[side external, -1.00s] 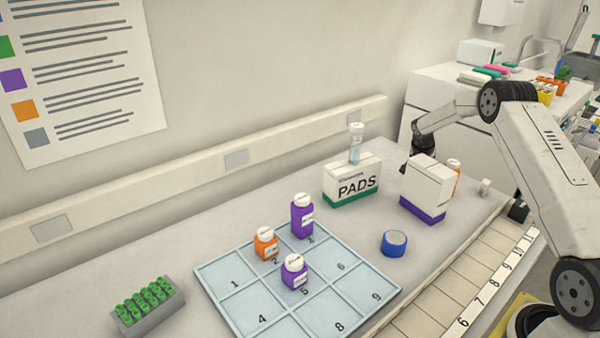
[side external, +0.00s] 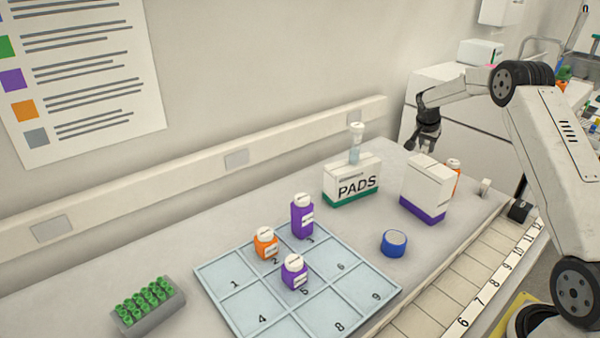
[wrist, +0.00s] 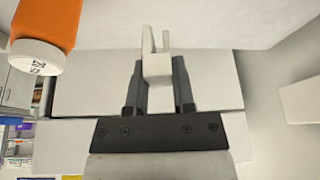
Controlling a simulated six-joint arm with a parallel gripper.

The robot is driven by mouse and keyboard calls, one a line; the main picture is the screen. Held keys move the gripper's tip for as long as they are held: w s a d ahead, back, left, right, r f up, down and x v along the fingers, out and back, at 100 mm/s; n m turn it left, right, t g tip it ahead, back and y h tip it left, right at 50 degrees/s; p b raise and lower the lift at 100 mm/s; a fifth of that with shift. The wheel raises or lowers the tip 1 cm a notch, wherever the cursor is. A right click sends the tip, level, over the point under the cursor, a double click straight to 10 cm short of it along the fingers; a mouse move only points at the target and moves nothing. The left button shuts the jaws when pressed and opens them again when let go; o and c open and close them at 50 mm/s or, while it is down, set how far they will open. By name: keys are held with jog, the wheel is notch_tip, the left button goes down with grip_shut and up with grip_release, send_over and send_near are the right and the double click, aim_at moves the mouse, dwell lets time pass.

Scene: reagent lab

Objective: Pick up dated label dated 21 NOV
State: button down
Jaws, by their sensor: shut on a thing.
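My gripper (side external: 426,143) is raised above the back of the bench, behind the white box with a purple base (side external: 424,188). In the wrist view its two dark fingers (wrist: 158,88) are shut on a small white piece (wrist: 157,68) with a pronged far end. No writing shows on this piece, so I cannot read a 21 NOV date. An orange bottle with a white cap (wrist: 42,42) is at the upper left of the wrist view. It also shows beside the box in the side view (side external: 456,172).
A PADS box (side external: 352,181) and blue tape roll (side external: 394,243) stand near the white box. A numbered tray (side external: 236,308) holds two purple bottles and an orange one. A rack of green-capped tubes (side external: 148,305) is at left. The bench between is clear.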

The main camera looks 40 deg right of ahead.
jog(key=shift+r, duration=1.15)
